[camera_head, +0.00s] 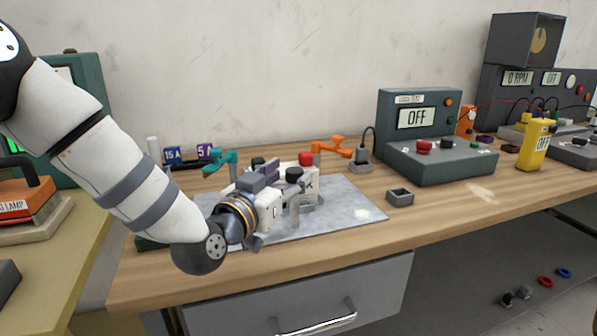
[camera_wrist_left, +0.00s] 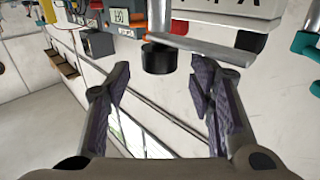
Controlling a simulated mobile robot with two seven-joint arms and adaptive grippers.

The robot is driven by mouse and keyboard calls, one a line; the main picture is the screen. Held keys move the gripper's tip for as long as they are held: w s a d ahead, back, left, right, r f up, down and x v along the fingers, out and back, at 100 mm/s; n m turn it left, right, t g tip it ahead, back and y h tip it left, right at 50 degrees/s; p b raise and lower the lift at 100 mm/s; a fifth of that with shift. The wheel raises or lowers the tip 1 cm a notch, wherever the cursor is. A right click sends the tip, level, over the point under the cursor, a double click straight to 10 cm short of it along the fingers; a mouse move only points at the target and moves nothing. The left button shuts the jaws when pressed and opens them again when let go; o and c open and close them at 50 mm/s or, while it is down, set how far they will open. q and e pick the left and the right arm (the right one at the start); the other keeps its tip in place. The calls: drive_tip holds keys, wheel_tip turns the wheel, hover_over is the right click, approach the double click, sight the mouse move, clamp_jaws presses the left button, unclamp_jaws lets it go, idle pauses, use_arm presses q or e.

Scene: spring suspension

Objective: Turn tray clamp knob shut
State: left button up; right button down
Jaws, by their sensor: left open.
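My left gripper (camera_head: 280,192) reaches in over the grey metal plate on the workbench. In the left wrist view its two padded fingers (camera_wrist_left: 158,88) stand apart with nothing between the tips. A black round knob (camera_wrist_left: 158,57) on a grey post lies just beyond and between the fingertips in that view; I cannot tell whether they touch it. In the head view a black knob (camera_head: 294,174) stands close to the gripper, beside a white block (camera_head: 309,186). I cannot tell for certain which knob is the tray clamp knob. The gripper hides part of the fixture.
A teal clamp (camera_head: 222,161) and an orange clamp (camera_head: 330,145) stand behind the plate (camera_head: 345,205). A red knob (camera_head: 306,159) rises behind the black one.

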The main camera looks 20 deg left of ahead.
sight(295, 170)
use_arm(q)
drive_tip(key=shift+w+d+f, duration=0.1)
drive_tip(key=shift+w+d, duration=0.05)
drive_tip(key=shift+w, duration=0.5)
drive_tip(key=shift+w+d, duration=0.1)
drive_tip(key=shift+w, duration=0.5)
drive_tip(key=shift+w+d, duration=0.1)
drive_tip(key=shift+w, duration=0.2)
use_arm(e)
drive_tip(key=shift+s+f, duration=0.2)
drive_tip(key=shift+f, duration=0.1)
use_arm(q)
drive_tip(key=shift+c, duration=0.6)
